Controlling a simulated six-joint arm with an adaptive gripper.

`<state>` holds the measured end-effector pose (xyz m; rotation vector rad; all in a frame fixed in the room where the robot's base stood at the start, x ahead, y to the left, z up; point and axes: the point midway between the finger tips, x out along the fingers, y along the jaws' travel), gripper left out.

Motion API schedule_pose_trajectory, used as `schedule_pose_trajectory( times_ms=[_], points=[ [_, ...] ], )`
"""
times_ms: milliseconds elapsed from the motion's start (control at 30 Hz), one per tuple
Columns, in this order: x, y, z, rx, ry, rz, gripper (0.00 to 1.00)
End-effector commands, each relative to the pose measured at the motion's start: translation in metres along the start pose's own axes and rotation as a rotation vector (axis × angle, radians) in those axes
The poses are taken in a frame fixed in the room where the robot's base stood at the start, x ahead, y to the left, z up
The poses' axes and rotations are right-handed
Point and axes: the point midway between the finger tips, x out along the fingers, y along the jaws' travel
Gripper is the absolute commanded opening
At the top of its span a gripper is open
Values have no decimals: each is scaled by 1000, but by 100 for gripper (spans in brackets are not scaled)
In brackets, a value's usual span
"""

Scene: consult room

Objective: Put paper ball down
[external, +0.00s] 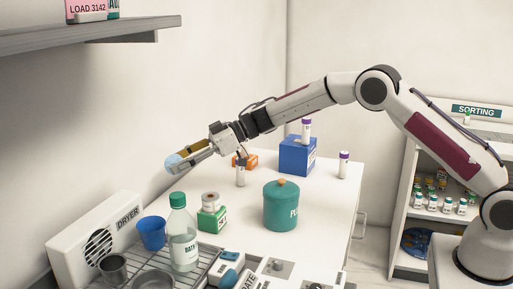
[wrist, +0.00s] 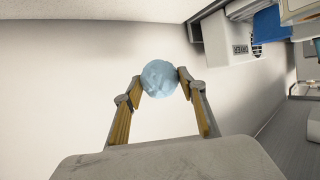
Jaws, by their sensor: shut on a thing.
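The paper ball (wrist: 159,78) is pale blue and crumpled. In the wrist view it sits between the two fingertips of my gripper (wrist: 160,84), which is shut on it. In the external view the ball (external: 174,164) shows at the left end of my gripper (external: 180,161), held in the air above the far left part of the white table (external: 255,245). The wrist view shows pale wall or surface behind the ball; I cannot tell the exact height above the table.
A dryer (external: 97,240), a blue cup (external: 151,232) and a green-capped bottle (external: 183,235) stand at the front left. A teal canister (external: 281,207), a green box (external: 211,219), an orange box (external: 250,160) and a blue box (external: 297,156) stand on the table. A shelf (external: 110,36) juts out at upper left.

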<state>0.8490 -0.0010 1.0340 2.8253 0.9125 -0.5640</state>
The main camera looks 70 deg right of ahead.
Motion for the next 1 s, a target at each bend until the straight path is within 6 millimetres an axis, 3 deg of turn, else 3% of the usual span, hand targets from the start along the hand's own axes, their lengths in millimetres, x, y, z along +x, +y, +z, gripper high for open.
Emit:
schedule_pose_trajectory(
  times_ms=[367,1000],
  points=[
    [-10,6,20,37,0,87,33],
    [-72,-13,22,120,1,291,33]
  ],
)
